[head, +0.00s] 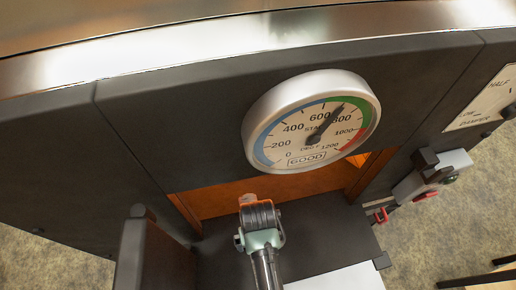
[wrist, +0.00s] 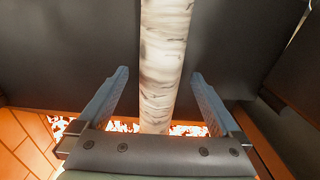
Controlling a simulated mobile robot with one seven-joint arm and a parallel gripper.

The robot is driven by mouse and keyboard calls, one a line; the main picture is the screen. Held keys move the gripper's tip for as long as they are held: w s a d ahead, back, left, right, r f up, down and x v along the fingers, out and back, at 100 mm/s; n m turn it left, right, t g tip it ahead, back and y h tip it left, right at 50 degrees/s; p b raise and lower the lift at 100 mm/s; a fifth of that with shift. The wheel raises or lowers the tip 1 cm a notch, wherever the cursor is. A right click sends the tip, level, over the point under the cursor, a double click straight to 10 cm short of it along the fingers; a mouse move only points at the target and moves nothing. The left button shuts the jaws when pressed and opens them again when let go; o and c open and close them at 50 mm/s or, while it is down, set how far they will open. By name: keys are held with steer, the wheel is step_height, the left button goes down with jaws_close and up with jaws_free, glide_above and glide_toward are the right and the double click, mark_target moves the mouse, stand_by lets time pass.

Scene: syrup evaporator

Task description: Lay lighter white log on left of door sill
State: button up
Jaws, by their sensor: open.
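A pale white log with grey-black streaks (wrist: 163,50) runs up the middle of the wrist view, over the dark sill (wrist: 95,35). My gripper (wrist: 159,78) is open, with one blue-grey finger on each side of the log and a visible gap on both sides. The log's near end reaches down to the gripper's palm, with glowing embers behind. In the head view my arm reaches to the firebox opening over the dark sill (head: 325,238); the log cannot be made out there. No second log shows.
A round dial gauge (head: 313,120) hangs on the dark front just above the opening. An upright dark panel (head: 150,255) stands left of the sill. A grey box with red parts (head: 432,178) juts out at the right. Glowing embers (wrist: 182,129) and orange-lit brick (wrist: 25,140) lie close by.

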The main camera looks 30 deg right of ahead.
step_height(320, 180, up, 11)
steer(key=p, duration=0.3)
steer(key=shift+r, duration=0.15)
